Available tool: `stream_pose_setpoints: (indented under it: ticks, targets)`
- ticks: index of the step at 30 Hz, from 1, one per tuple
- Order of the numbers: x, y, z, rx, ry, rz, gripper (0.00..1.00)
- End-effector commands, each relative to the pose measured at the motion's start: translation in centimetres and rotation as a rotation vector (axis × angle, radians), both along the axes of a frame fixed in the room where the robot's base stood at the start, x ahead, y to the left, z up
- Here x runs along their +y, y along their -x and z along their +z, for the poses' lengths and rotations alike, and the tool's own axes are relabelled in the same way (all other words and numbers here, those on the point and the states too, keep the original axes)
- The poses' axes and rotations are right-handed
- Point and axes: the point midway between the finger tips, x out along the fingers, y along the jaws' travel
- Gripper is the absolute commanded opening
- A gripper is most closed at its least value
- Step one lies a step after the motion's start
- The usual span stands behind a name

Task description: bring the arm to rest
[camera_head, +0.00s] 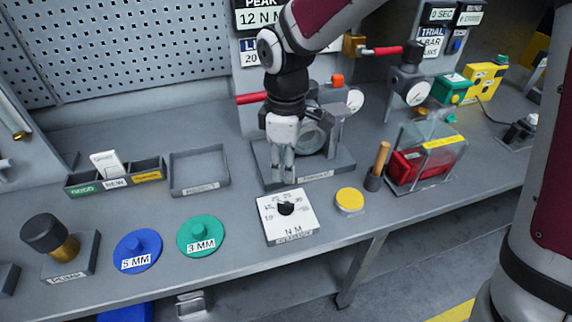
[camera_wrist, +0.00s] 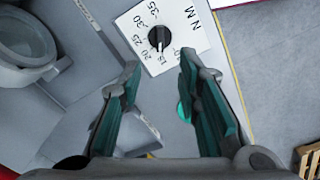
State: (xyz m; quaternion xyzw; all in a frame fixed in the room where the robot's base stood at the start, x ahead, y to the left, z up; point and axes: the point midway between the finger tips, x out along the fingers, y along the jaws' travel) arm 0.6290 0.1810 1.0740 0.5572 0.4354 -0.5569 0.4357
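My gripper (camera_head: 283,165) hangs from my arm over the workbench (camera_head: 120,205), pointing down just behind the white N M dial plate (camera_head: 287,217). In the wrist view my gripper (camera_wrist: 158,80) has its two fingers apart with nothing between them. The dial's black knob (camera_wrist: 159,37) shows beyond the fingertips, apart from them. The gripper hides part of the grey valve fixture (camera_head: 330,172) behind it in the head view.
A yellow button (camera_head: 349,200) and a wooden-handled tool (camera_head: 380,160) stand right of the dial. Blue (camera_head: 137,252) and green (camera_head: 201,236) discs lie left. A red box under a clear cover (camera_head: 425,160) stands at right. An empty tray (camera_head: 199,172) is behind.

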Motion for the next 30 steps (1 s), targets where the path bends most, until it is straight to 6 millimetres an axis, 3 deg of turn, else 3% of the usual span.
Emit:
stream_pose_setpoints:
  ticks: [9, 11, 20, 30]
  targets:
    - [0.0, 0.0, 0.0, -0.001, 0.000, -0.001, 0.31]
    - [-0.7, 0.1, 0.7, -0.016, 0.007, -0.030, 0.31]
    - [-7.4, 3.2, 7.5, -0.155, 0.032, -0.375, 0.31]
    - [-14.3, 10.1, 13.6, -0.312, -0.065, -0.859, 0.31]
